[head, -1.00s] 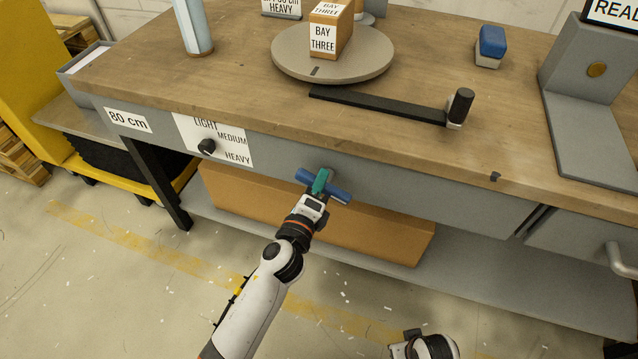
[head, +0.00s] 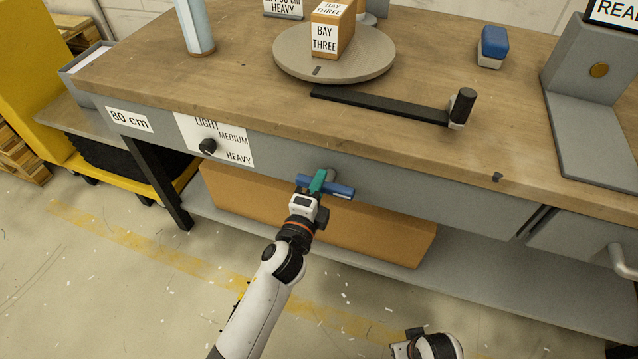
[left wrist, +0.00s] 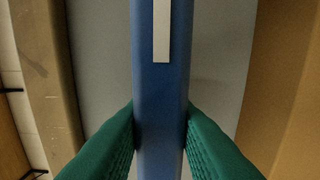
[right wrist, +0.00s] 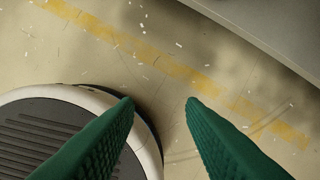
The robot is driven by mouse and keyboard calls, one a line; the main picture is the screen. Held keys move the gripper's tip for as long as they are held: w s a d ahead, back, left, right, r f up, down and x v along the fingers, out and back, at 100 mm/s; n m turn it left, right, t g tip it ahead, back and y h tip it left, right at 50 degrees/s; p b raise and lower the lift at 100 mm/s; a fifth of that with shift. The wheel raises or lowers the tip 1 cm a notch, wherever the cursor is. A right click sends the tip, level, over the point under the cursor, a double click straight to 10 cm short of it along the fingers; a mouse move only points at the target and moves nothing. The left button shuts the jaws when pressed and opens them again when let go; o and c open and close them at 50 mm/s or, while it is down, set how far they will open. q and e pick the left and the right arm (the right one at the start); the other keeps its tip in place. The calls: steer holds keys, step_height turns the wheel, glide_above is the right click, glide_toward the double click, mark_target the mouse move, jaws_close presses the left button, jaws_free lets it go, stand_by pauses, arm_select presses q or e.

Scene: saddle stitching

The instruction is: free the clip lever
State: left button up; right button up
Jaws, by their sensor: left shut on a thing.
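The lever is a blue bar (head: 341,190) on the front face of the workbench, below the top's edge. It lies nearly level in the head view, its right end slightly lower. My left gripper (head: 318,183), with green fingers, is shut on its middle. In the left wrist view the blue bar (left wrist: 161,90) runs upright between the two fingers, with a pale stripe on its upper part. The lever's mount is mostly hidden. My right gripper (right wrist: 160,101) is open and empty above the floor.
A black knob (head: 208,146) on a LIGHT/MEDIUM/HEAVY plate (head: 236,151) is left of the lever. A cardboard-coloured box (head: 385,235) sits on the shelf below. On top are a round turntable (head: 290,65), a black crank arm (head: 385,106) and a blue-topped block (head: 493,45).

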arm_select(q)
steer(key=shift+f, duration=0.1)
steer(key=o, duration=1)
steer(key=shift+s, duration=0.1)
